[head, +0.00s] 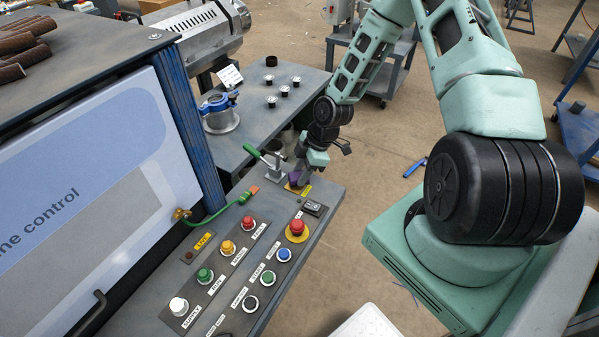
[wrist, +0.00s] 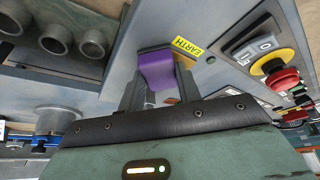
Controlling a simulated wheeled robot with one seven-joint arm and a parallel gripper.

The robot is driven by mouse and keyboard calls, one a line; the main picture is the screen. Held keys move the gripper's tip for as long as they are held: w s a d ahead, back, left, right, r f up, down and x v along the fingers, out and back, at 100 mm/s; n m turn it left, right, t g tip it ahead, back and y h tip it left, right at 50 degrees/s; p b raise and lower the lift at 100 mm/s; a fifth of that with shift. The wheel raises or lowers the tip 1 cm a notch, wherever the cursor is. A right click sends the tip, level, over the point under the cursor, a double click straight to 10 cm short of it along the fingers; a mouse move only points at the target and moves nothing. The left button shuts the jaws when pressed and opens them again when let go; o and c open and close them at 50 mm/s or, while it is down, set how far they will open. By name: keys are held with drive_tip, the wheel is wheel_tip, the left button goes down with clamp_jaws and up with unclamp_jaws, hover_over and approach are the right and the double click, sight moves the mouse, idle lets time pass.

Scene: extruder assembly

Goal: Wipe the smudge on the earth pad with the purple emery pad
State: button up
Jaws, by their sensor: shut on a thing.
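My gripper (head: 301,172) is shut on the purple emery pad (wrist: 156,72), which sits between its two fingers in the wrist view. In the head view the purple pad (head: 295,178) is low over the far end of the control desk, at the earth pad. A brass-coloured edge of the earth pad (head: 291,188) shows beside it. The yellow EARTH label (wrist: 187,46) is just beyond the purple pad in the wrist view. The smudge is hidden behind the pad and fingers. I cannot tell whether the pad touches the plate.
The floor to the right is open.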

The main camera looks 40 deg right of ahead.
sight(290, 193)
drive_tip(key=shift+o, duration=0.2)
drive_tip(key=shift+s+a+f+b, duration=0.15)
drive_tip(key=shift+s+a, duration=0.2)
drive_tip(key=shift+a, duration=0.3)
drive_tip(key=shift+s+a+f+b, duration=0.1)
drive_tip(key=shift+s+a, duration=0.2)
drive_tip(key=shift+a, duration=0.35)
drive_tip(key=shift+s+a+f+b, duration=0.15)
drive_tip(key=shift+s+a, duration=0.2)
drive_tip(key=shift+a, duration=0.3)
drive_tip(key=shift+r, duration=0.1)
drive_tip(key=shift+c, duration=0.8)
drive_tip(key=r+p, duration=0.2)
drive_tip(key=r, duration=0.1)
drive_tip(key=r+p, duration=0.3)
drive_tip(key=shift+w+d+r, duration=0.1)
drive_tip(key=shift+w+r, duration=0.05)
drive_tip(key=shift+w, duration=0.05)
drive_tip(key=shift+r+p, duration=0.15)
drive_tip(key=shift+p, duration=0.2)
wheel_tip(290, 193, up, 3)
drive_tip(key=shift+f+p, duration=0.15)
drive_tip(key=shift+p, duration=1.05)
drive_tip(key=shift+f, duration=0.15)
